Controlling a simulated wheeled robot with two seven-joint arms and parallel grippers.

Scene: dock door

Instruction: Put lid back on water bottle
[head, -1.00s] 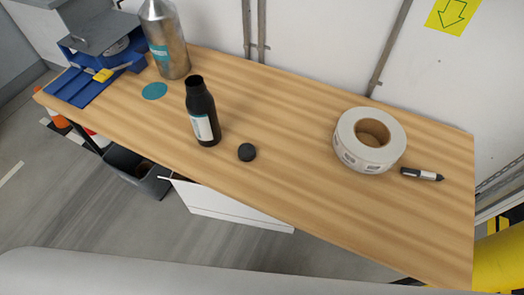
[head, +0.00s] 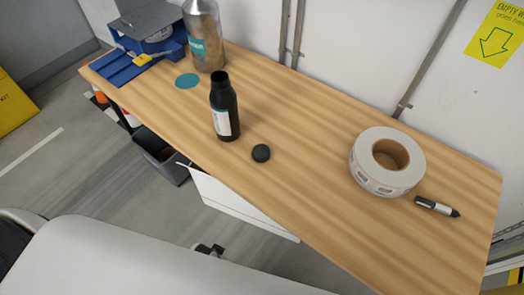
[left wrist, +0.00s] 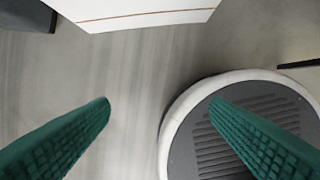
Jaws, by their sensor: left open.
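The black water bottle (head: 224,108) stands upright on the wooden table, its mouth uncovered and a pale label on its side. The round black lid (head: 261,153) lies on the table to the right of the bottle, apart from it. My left gripper (left wrist: 160,108) shows in the left wrist view as two green ribbed fingers, wide apart with nothing between them, over the floor. The bottle and lid are not in that view. My right gripper is not in view.
On the table (head: 310,200) are a label roll (head: 387,162), a marker (head: 437,207), a steel bottle (head: 204,38), a teal disc (head: 187,81) and a blue tray (head: 122,68). A grey bin (head: 160,156) stands below. The table's front middle is clear.

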